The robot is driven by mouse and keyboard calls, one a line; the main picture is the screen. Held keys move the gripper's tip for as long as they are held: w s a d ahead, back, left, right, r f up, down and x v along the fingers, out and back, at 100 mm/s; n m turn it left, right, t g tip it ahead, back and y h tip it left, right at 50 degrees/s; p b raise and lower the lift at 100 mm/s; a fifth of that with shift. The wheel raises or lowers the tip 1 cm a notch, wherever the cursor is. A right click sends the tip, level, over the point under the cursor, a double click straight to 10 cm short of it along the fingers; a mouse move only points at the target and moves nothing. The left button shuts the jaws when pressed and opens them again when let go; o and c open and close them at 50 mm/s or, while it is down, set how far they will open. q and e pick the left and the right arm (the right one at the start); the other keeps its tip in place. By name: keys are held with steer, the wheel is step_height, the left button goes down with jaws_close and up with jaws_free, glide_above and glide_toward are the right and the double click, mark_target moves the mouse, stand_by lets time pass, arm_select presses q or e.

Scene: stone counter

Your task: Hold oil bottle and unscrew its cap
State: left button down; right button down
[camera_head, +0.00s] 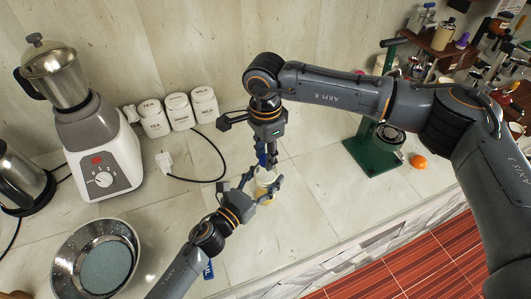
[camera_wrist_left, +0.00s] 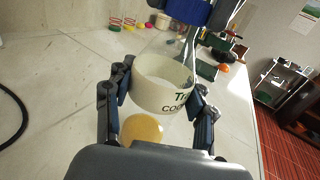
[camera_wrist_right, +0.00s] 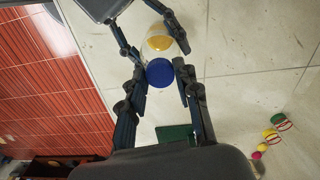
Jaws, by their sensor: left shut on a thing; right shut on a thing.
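The oil bottle (camera_head: 264,180) stands upright on the counter, with a pale lettered label (camera_wrist_left: 163,88) and yellow oil (camera_wrist_left: 142,130) low in it. My left gripper (camera_head: 262,189) is shut on the bottle's body from the side, one finger on each side of the label in the left wrist view (camera_wrist_left: 158,84). My right gripper (camera_head: 265,155) points down over the bottle's top. In the right wrist view its fingers (camera_wrist_right: 161,80) are shut on the blue cap (camera_wrist_right: 159,72), above the yellow oil. The cap's seat on the neck is hidden.
A steel bowl (camera_head: 63,245), a blender (camera_head: 95,150) and white canisters (camera_head: 178,110) stand to the left. A green stand (camera_head: 372,153) and an orange fruit (camera_head: 418,161) are to the right. The counter's front edge is close; bare counter surrounds the bottle.

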steer(key=n, duration=0.3)
steer(key=shift+n, duration=0.4)
steer(key=n, duration=0.3)
steer(key=shift+n, duration=0.4)
steer(key=n, duration=0.3)
steer(key=shift+n, duration=0.4)
steer(key=n, duration=0.5)
steer(key=shift+r, duration=0.3)
steer(key=shift+r, duration=0.9)
